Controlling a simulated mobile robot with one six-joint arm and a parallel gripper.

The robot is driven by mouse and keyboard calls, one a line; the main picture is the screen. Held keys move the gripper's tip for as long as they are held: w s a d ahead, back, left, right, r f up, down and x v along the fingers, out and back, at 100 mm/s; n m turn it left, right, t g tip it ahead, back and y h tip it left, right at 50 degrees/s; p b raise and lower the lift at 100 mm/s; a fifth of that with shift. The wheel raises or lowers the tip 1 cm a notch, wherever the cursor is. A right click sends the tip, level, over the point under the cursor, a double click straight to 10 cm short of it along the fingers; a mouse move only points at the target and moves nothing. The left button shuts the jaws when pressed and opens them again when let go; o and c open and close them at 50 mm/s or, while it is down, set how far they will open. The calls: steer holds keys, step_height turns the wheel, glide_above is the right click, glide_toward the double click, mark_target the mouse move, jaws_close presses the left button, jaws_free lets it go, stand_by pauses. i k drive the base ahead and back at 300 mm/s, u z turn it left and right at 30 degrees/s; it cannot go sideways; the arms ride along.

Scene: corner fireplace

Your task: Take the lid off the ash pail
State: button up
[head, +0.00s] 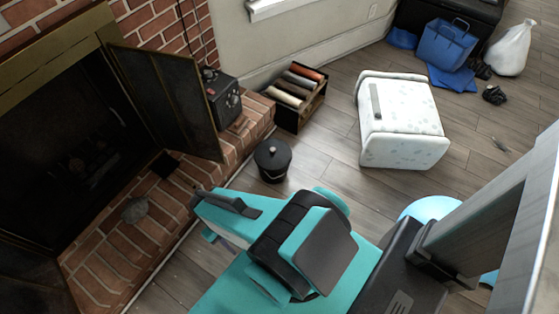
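The ash pail (272,168) is a small black bucket standing upright on the wooden floor, just off the corner of the brick hearth. Its dark lid (266,154) sits on top, with a small round knob in the middle. My gripper (202,212) is at the end of my teal arm, over the hearth edge, below and left of the pail in the picture. It is apart from the pail and lid. Its fingers are seen from above and partly hidden by its own body, so its opening is unclear.
The brick hearth (120,248) and open fireplace door (170,100) lie left. A dark box (228,100) stands on the hearth. A crate of rolls (296,120) stands behind the pail; a white patterned ottoman (405,135) is right. Floor between pail and ottoman is clear.

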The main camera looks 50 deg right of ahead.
mark_target(271, 155)
steer(key=u, duration=1.4)
steer(key=k, duration=0.1)
steer(key=z, duration=2.9)
steer(key=k, duration=0.55)
steer(key=u, duration=0.2)
steer(key=i, duration=0.55)
steer(key=z, duration=0.15)
